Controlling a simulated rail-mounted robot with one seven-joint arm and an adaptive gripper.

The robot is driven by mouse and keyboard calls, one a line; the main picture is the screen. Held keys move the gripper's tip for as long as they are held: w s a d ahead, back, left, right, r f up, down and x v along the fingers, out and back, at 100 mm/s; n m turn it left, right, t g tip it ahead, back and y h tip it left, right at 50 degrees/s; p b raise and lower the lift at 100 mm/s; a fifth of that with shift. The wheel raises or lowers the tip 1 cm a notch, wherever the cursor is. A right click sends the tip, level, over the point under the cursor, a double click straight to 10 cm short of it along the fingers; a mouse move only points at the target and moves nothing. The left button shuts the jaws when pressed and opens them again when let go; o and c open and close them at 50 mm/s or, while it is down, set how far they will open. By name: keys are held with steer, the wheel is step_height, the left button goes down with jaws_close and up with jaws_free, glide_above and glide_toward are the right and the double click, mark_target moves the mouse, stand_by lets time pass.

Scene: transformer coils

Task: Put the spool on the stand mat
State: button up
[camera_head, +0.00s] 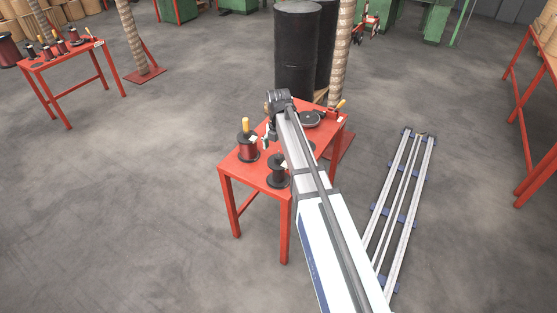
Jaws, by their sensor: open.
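A spool (247,150) wound with dark red wire stands upright at the left of the red table, with a yellow peg-like piece above it. A darker spool (277,171) stands near the table's front corner. A round black flat piece (312,119), possibly the stand mat, lies toward the back right of the table. My gripper (267,140) is small in view. It is open and hangs over the table, just right of the red spool; contact cannot be told. My arm crosses the table and hides part of its middle and right side.
The red table (236,171) has a yellow-handled item (340,104) at its back right corner. Black drums (296,50) and a rope-wrapped post (340,50) stand close behind. Metal rails (404,200) lie on the floor at right. Open floor is at left.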

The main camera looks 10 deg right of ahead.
steer(key=shift+r, duration=3.15)
